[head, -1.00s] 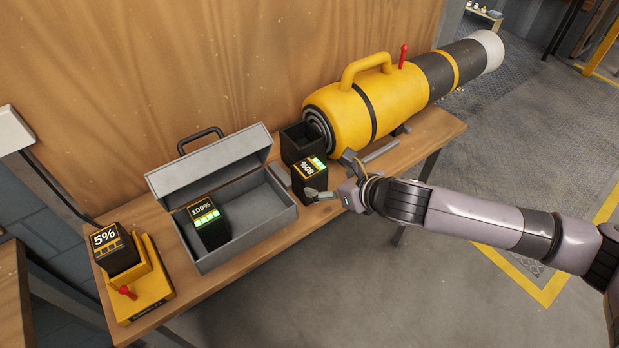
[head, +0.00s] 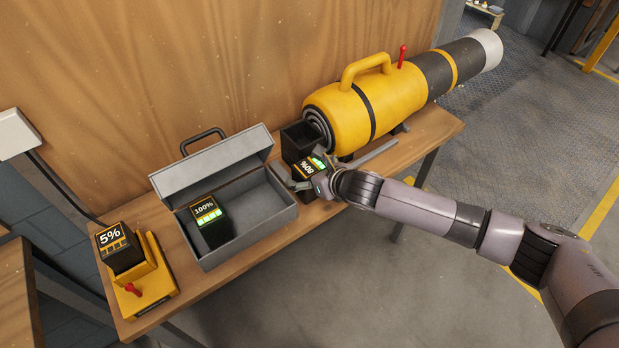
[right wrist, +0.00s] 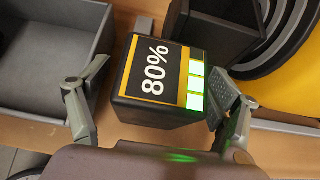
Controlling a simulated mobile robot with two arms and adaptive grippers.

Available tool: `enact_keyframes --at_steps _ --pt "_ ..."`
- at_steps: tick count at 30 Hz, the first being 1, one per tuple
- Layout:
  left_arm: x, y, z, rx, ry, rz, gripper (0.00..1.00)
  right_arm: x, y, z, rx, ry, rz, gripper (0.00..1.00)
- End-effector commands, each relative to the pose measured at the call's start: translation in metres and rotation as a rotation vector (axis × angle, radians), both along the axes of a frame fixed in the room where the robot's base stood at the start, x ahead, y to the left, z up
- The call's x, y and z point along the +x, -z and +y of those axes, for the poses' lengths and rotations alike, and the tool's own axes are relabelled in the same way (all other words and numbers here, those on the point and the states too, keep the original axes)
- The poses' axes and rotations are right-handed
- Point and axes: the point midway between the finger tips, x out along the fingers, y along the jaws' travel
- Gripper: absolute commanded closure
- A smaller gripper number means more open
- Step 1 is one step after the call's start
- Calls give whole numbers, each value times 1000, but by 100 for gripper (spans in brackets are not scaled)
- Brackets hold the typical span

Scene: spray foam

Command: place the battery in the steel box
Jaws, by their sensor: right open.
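A black battery marked 80% (head: 307,167) stands on the workbench, right of the steel box. In the right wrist view the same battery (right wrist: 152,72) shows its label and green bars between my finger pads. My right gripper (head: 306,180) is open, one finger on each side of it; I cannot tell whether the pads touch it. The grey steel box (head: 252,236) has its lid raised. A battery marked 100% (head: 207,213) stands inside it at the left. A battery marked 5% (head: 116,248) sits in a yellow charger (head: 155,286). My left gripper is not in view.
A yellow and black spray foam machine (head: 392,102) lies at the back right, with an empty black holder (head: 297,136) at its near end. The box's right part is free. The workbench (head: 437,127) stands against a wooden panel (head: 215,65).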

Motion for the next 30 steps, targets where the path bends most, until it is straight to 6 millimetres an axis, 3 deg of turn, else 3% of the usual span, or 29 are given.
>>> enact_keyframes --at_steps 3,30 --pt "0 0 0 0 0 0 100 0 0 0 0 -1 0 17" --pt "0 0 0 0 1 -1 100 0 0 0 1 0 1 77"
